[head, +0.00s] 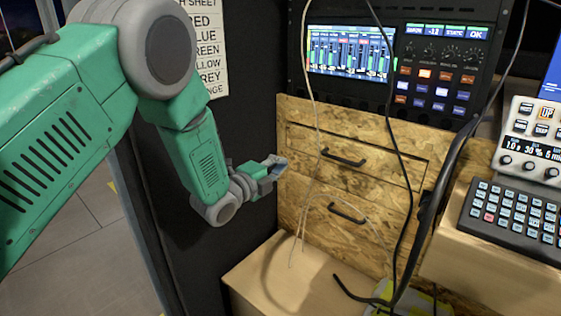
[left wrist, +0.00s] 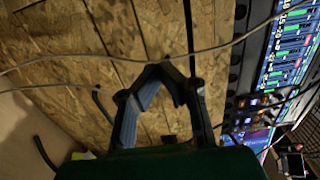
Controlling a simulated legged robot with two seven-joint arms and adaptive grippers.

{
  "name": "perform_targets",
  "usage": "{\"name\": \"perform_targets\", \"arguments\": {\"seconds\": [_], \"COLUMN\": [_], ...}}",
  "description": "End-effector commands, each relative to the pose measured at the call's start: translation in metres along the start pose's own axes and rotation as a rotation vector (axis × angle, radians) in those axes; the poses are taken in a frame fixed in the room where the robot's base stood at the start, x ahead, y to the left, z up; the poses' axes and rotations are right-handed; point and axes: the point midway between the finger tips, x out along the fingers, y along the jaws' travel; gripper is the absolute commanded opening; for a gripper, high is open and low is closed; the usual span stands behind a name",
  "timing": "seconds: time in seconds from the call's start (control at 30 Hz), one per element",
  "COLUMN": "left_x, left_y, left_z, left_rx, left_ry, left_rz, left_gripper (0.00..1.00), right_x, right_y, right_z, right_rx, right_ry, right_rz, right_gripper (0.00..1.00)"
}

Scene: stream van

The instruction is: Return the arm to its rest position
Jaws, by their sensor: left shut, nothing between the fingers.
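My left arm (head: 205,160) is green and grey and comes in from the left, bent downward at its elbow. My left gripper (head: 277,163) is shut and empty, in front of the wooden drawer cabinet near its left edge. In the left wrist view the dark fingers (left wrist: 166,76) come together at their tips, with the wood panel behind them. A thin pale cable (left wrist: 65,68) crosses that view close to the fingertips; I cannot tell whether it touches them. My right gripper is in neither view.
The chipboard cabinet has an upper drawer (head: 380,152) and a lower drawer (head: 375,225), both closed. Loose cables hang before it. A lit mixer screen (head: 350,52) is above. A keypad console (head: 515,215) stands at right. A pale wooden surface (head: 265,270) lies below.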

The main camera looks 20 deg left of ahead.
Motion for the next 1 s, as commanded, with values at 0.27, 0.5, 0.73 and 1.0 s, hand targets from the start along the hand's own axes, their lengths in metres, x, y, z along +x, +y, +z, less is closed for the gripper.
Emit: {"name": "perform_targets", "arguments": {"seconds": [0.27, 0.5, 0.73, 1.0], "left_x": [-0.014, -0.11, -0.267, -0.42], "left_y": [0.014, 0.117, 0.189, 0.196], "left_z": [-0.001, -0.017, -0.056, -0.101], "left_rx": [-0.063, -0.572, -1.078, -1.385], "left_ry": [-0.017, -0.243, -0.689, -1.233], "left_rz": [0.051, 0.43, 0.786, 0.98], "left_gripper": [0.0, 0.0, 0.0, 0.0], "right_x": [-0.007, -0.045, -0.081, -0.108], "right_y": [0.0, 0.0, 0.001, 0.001], "right_z": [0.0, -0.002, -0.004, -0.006], "right_rx": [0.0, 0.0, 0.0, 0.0], "right_ry": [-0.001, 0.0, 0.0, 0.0], "right_rz": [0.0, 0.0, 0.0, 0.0], "right_gripper": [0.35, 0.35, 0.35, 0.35]}}
